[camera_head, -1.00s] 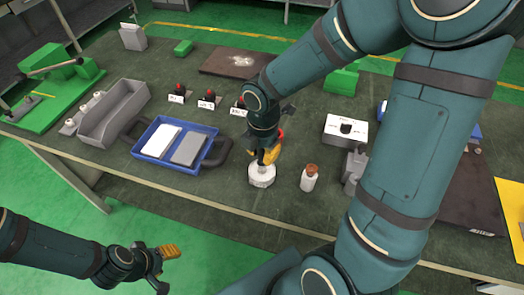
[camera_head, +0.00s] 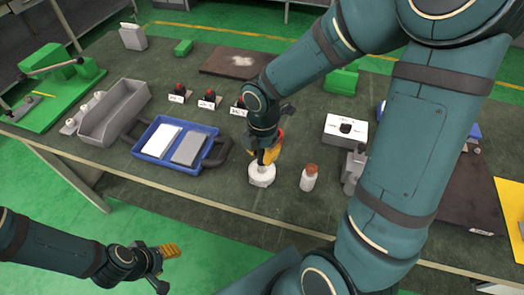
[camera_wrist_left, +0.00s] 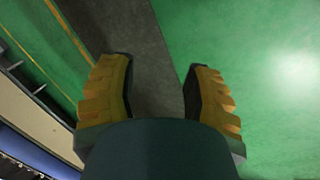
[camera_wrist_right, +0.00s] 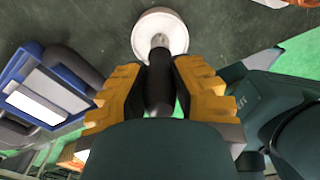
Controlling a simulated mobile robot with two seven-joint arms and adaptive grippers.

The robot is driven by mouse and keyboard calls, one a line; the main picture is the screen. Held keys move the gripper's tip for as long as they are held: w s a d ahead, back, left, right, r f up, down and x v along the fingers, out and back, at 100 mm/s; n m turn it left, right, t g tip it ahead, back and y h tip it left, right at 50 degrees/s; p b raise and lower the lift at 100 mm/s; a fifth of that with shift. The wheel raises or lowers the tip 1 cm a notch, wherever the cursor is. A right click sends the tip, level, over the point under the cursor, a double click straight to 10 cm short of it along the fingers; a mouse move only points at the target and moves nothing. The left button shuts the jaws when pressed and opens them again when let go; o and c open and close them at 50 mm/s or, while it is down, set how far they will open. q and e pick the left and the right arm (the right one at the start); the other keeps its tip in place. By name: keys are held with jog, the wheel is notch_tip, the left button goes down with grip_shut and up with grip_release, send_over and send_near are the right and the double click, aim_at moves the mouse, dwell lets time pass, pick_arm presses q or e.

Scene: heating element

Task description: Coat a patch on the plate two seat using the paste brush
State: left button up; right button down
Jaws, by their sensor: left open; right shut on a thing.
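My right gripper (camera_head: 268,158) is shut on the paste brush's black handle, which also shows in the right wrist view (camera_wrist_right: 159,85). The brush points down, its metal neck at a round white pot (camera_head: 262,177); its bristles are hidden. The pot also shows in the right wrist view (camera_wrist_right: 178,27). My left gripper (camera_head: 167,268) is open and empty, off the table's front edge. A blue tray (camera_head: 143,151) left of the pot holds a white slab (camera_head: 163,138) and a grey slab (camera_head: 188,148). I cannot tell which surface is the plate two seat.
A bottle with a brown stopper (camera_head: 309,178) stands right of the pot. Several red-topped black items with labels (camera_head: 207,99) stand behind the blue tray. A grey bin (camera_head: 112,112) is at left, a brown board (camera_head: 233,62) at the back. My right arm hides part of the table.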

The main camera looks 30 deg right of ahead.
pick_arm(q)
jog(key=shift+s, duration=0.1)
pick_arm(e)
jog(key=shift+s+f, duration=0.1)
jog(key=shift+r+p, duration=0.3)
jog(key=shift+r, duration=0.05)
notch_tip(320, 180, up, 7)
jog(key=p, duration=0.6)
jog(key=shift+f, duration=0.2)
pick_arm(q)
notch_tip(320, 180, up, 7)
jog(key=w, duration=0.2)
jog(key=shift+a+t, duration=0.2)
jog(key=shift+t, duration=0.1)
jog(key=shift+f, duration=0.1)
pick_arm(e)
jog(key=shift+f, duration=0.1)
pick_arm(q)
jog(key=shift+s, duration=0.1)
